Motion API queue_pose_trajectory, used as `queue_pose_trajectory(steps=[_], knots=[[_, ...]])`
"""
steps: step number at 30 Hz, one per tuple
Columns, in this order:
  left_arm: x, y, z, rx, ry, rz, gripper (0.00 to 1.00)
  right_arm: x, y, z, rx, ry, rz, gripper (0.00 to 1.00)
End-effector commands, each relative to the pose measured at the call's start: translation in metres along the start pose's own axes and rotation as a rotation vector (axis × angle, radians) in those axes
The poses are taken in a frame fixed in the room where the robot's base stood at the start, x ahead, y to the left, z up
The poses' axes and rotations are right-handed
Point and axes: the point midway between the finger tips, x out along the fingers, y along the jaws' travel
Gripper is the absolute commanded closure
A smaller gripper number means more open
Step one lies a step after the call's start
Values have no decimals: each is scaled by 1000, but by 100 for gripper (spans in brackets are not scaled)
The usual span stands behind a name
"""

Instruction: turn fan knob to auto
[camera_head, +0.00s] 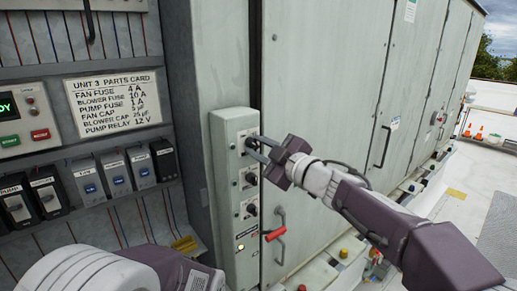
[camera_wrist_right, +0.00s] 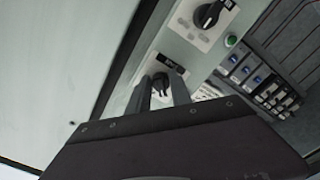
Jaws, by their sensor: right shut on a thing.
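A narrow grey control box (camera_head: 234,190) on the cooler's corner carries several black knobs on pale plates. My right gripper (camera_head: 252,145) reaches in from the right at the top knob and is shut on it. The right wrist view shows the two fingers (camera_wrist_right: 161,97) on either side of a small black knob (camera_wrist_right: 160,82). The knob labels are too small to read, so I cannot tell its setting. A middle knob (camera_head: 251,179) and a lower knob (camera_head: 251,209) stand below, untouched. My left gripper is out of view; only part of that arm shows at bottom left.
A red-handled lever (camera_head: 275,233) projects below the knobs. A parts card (camera_head: 114,103) and rows of small boxes (camera_head: 116,176) fill the open bay at left. Closed cabinet doors (camera_head: 330,90) run to the right, with open roof (camera_head: 485,210) beyond.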

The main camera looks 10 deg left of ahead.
Motion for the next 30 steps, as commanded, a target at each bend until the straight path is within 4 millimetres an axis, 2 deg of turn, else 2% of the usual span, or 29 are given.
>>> queue_pose_trajectory(steps=[19, 20, 21, 22, 30], knots=[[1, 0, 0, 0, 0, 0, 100, 0, 1, 0, -50, 0, 0, 100], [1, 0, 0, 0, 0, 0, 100, 0, 0, 0, -49, 0, 0, 69], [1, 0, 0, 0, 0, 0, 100, 0, 0, 0, -49, 0, 0, 58], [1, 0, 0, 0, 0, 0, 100, 0, 0, 0, -49, 0, 0, 54], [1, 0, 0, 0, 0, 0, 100, 0, 0, 0, -48, 0, 0, 54]])
